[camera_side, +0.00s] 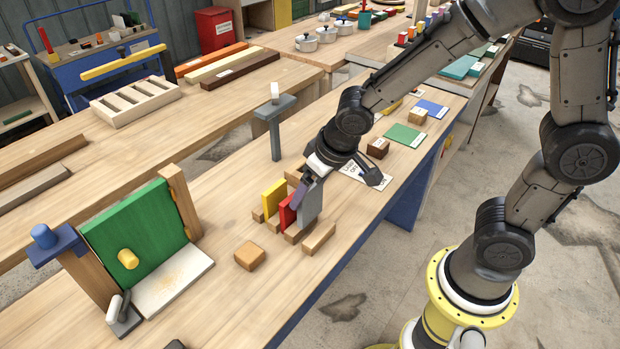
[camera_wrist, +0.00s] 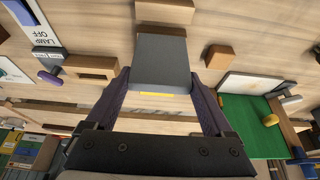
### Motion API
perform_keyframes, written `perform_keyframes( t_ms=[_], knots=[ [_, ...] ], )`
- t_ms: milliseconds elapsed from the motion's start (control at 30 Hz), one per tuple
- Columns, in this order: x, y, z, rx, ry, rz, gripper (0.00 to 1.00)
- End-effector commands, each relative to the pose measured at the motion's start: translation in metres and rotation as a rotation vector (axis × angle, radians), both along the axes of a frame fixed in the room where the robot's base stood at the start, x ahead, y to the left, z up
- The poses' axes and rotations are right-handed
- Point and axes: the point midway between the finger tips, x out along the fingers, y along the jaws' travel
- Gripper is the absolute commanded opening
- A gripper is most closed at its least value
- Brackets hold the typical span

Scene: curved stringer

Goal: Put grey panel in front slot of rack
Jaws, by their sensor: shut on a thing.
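My gripper (camera_side: 306,190) is shut on the grey panel (camera_side: 311,207), which stands upright at the front end of the wooden rack (camera_side: 319,238). In the wrist view the grey panel (camera_wrist: 162,62) sits between the two purple fingers of my gripper (camera_wrist: 160,80). The panel's lower edge is close to the front rails; I cannot tell whether it is down in the front slot or just above it. A red panel (camera_side: 286,213) stands in the rack just behind it, partly hidden by a finger. A yellow panel (camera_side: 273,195) stands further back.
A loose wooden block (camera_side: 250,255) lies left of the rack. A grey T-shaped post (camera_side: 275,130) stands behind it. A green board (camera_side: 135,235) with a yellow knob is at left. A dark brown block (camera_side: 378,148) and a green card (camera_side: 404,135) lie to the right.

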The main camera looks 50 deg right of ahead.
Motion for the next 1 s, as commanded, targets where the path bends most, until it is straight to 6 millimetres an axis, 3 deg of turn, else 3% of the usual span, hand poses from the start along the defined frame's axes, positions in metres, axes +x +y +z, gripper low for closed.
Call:
perform_keyframes(
  t_ms=[333,1000],
  knots=[
    [0.0,0.0,-0.02,0.001,0.0,0.001,0.31],
    [0.0,0.0,-0.022,0.001,-0.002,0.002,0.31]
  ],
)
